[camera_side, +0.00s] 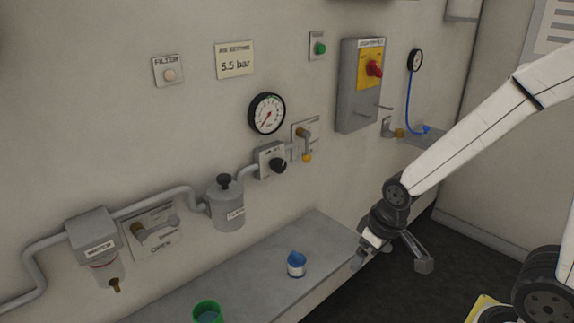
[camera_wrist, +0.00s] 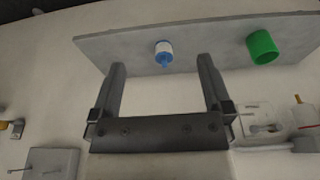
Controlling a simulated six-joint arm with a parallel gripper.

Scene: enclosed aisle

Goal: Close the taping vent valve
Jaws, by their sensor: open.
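Small wall print is too blurred to show which fitting is the taping vent valve. One lever valve (camera_side: 306,143) with an orange-yellow tip sits right of the round gauge, its lever hanging down. Another lever valve (camera_side: 155,233) at lower left has a grey handle on a plate reading OPEN. A small orange-ended fitting (camera_side: 397,132) with a blue hose is at the right. My gripper (camera_side: 392,262) is open and empty beside the shelf's right end, touching none of these. In the wrist view my gripper (camera_wrist: 160,62) shows spread fingers with nothing between them.
A grey shelf (camera_side: 250,271) below the pipes holds a blue-capped white bottle (camera_side: 296,265) and a green cup (camera_side: 207,312). A grey switch box (camera_side: 358,100) with a red knob juts from the wall.

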